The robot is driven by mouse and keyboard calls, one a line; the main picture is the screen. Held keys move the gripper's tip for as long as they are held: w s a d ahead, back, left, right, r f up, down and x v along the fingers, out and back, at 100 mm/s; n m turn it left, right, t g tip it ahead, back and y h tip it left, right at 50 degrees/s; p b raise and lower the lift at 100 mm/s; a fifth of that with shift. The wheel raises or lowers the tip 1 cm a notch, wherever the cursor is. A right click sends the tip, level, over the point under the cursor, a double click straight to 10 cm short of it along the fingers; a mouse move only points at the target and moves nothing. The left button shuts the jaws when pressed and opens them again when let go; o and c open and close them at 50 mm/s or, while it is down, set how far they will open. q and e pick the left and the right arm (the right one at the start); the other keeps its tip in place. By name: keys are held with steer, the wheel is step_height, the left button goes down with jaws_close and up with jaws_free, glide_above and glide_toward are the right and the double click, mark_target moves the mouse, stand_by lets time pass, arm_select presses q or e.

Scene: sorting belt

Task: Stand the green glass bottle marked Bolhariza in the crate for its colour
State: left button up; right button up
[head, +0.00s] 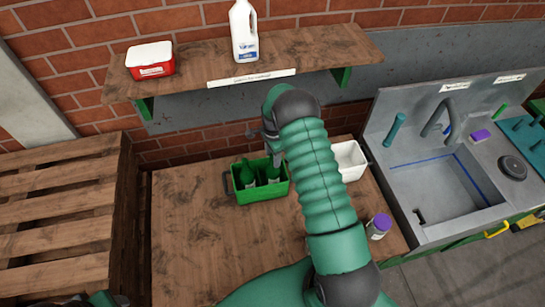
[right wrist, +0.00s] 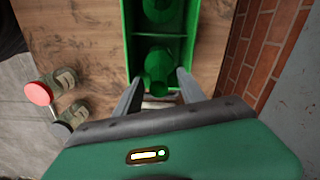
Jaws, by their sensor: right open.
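A green crate (head: 247,198) stands on the wooden bench, with two green bottles (head: 273,172) upright in it. In the right wrist view the crate (right wrist: 128,45) has one bottle in each of two compartments, the far bottle (right wrist: 158,10) and the near bottle (right wrist: 158,62). No bottle marking is readable, so I cannot tell which is Bolhariza. My right gripper (right wrist: 158,88) is open above the crate, its fingers apart on either side of the near bottle's top. It also shows in the head view (head: 271,148). Only a sliver of my left arm shows at the bottom left.
A white crate (head: 351,161) stands right of the green one, partly behind my right arm. A purple-lidded jar (head: 379,226) stands near the bench's right edge. A shelf above (head: 205,84) holds a red-and-white tub (head: 150,61) and a white jug (head: 244,32). The bench's left part is clear.

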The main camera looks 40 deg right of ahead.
step_height(320, 180, up, 12)
steer(key=f+b, duration=0.1)
steer(key=b, duration=0.2)
steer(key=s+a+r+n+t, duration=0.1)
steer(key=s+a+r+n, duration=0.1)
steer(key=a+n, duration=0.4)
steer(key=s+a+r+n, duration=0.2)
steer(key=s+a+n, duration=0.15)
steer(key=a, duration=0.45)
steer(key=s+a+n+t, duration=0.2)
steer(key=s+a+n, duration=0.9)
steer(key=s+n, duration=0.1)
step_height(320, 180, down, 12)
steer(key=b, duration=1.2)
steer(key=shift+w+m, duration=0.35)
steer(key=shift+w, duration=0.05)
steer(key=shift+d+f, duration=0.1)
steer(key=shift+s+d, duration=0.1)
steer(key=shift+d, duration=0.15)
steer(key=shift+a, duration=0.15)
